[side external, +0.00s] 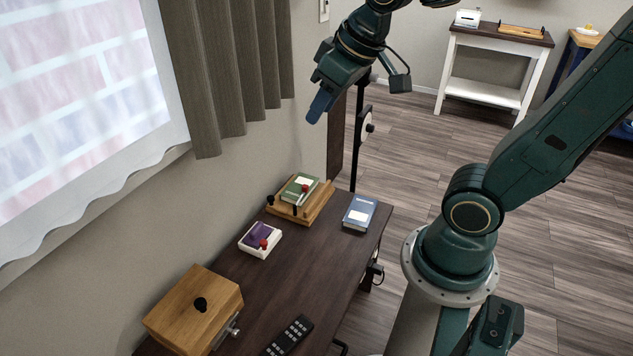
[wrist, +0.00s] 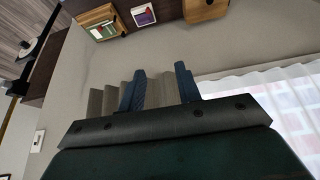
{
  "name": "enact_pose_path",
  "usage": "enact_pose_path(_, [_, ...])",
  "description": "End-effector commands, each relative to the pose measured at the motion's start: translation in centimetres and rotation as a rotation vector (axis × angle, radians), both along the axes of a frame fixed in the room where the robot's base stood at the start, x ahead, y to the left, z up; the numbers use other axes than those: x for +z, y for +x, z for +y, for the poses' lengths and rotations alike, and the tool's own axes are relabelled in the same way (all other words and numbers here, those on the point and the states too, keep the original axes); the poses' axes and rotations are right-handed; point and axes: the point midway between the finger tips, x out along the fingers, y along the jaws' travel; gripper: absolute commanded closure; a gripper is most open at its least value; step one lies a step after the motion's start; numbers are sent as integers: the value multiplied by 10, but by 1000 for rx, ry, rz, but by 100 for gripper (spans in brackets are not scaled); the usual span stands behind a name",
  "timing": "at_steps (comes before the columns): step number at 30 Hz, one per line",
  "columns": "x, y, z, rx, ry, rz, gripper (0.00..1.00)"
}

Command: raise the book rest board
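The wooden book rest board (side external: 319,206) lies low on the dark cabinet top, near its far end against the wall. A green book (side external: 299,187) with a pale label lies on it, and small dark knobs and a red knob show around it. In the wrist view the book rest (wrist: 88,18) is at the top left, partly under the green book (wrist: 103,31). My gripper (side external: 318,108) is high above the cabinet, well apart from the board. In the wrist view its two blue fingers (wrist: 160,70) stand apart with nothing between them.
A blue book (side external: 359,212) lies right of the board. A white tray (side external: 260,241) with a purple item, a wooden box (side external: 194,308) with a black knob, and a black remote (side external: 288,337) are nearer. A grey curtain (side external: 227,70) hangs beside the gripper. A black stand (side external: 359,135) rises behind.

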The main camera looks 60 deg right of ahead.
Motion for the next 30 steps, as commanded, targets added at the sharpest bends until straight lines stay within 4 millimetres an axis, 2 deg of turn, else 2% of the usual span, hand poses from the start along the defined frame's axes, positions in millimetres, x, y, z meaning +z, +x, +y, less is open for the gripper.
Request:
enact_pose_path(3, [-5,27,-9,-14,-2,12,66])
enact_pose_path(14, [-33,104,-42,-48,-4,28,66])
enact_pose_path(23, [-75,161,-76,-80,-3,40,66])
enact_pose_path(30, [-120,200,-108,-107,0,49,66])
